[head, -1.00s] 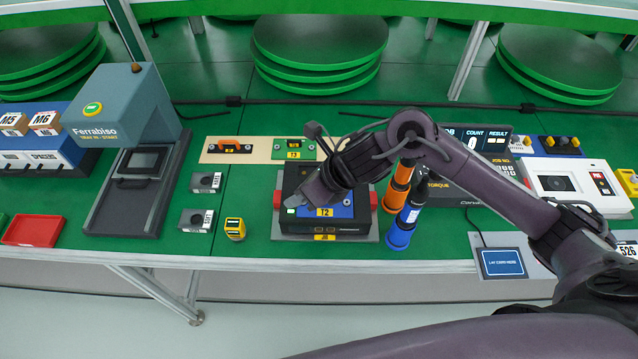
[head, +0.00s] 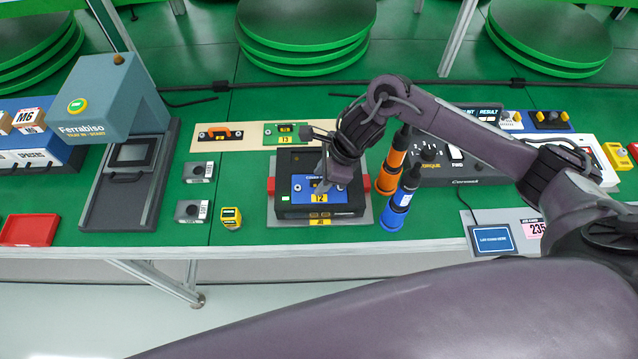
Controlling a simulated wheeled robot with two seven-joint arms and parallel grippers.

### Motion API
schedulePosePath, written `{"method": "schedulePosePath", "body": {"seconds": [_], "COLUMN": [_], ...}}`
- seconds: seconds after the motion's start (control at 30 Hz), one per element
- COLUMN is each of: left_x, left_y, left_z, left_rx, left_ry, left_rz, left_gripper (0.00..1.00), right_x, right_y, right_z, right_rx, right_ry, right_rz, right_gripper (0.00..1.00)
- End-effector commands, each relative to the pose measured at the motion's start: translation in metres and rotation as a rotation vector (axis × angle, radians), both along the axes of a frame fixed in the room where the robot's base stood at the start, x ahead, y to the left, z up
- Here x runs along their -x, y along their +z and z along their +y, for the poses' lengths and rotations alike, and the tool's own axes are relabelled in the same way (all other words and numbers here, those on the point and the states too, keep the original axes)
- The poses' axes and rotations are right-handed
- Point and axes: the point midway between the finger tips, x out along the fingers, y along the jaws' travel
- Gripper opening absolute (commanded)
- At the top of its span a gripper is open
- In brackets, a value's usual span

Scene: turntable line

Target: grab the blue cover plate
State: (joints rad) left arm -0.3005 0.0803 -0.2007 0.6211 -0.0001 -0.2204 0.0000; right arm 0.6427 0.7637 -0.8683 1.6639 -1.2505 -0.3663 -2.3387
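The blue cover plate (head: 300,189) lies flat on a black boxy unit (head: 290,211) in the middle of the bench. A yellow T2 label is on its front part. My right gripper (head: 322,188) points down over the plate, right of its middle. Its fingertips look at or just above the plate's surface; I cannot tell if they touch it. The fingers are small and partly hidden by my wrist, so their opening does not show clearly. My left gripper is not in view.
Orange (head: 392,165) and blue (head: 397,207) screwdrivers stand close right of the unit. A grey press (head: 110,100) stands left. Green bench shows behind.

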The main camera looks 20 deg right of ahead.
Motion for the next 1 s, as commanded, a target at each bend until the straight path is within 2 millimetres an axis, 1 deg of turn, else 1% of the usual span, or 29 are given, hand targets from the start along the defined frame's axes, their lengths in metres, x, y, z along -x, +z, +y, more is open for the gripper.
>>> {"method": "schedulePosePath", "body": {"seconds": [0.1,0.2,0.5,0.87,1.0], "left_x": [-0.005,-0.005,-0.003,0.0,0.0], "left_y": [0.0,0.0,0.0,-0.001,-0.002], "left_z": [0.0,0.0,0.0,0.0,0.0], "left_rx": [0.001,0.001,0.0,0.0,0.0], "left_ry": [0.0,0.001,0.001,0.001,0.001], "left_rz": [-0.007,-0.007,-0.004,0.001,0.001], "left_gripper": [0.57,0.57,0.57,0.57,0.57], "right_x": [-0.001,-0.001,-0.001,-0.001,-0.002], "right_y": [-0.001,-0.001,0.0,0.001,0.009], "right_z": [0.0,0.0,0.0,0.0,0.001], "right_rx": [0.0,0.0,-0.001,-0.001,-0.002], "right_ry": [-0.001,-0.001,-0.002,-0.001,-0.002], "right_rz": [-0.002,-0.002,-0.002,-0.003,-0.006], "right_gripper": [0.38,0.38,0.0,0.0,0.0]}}
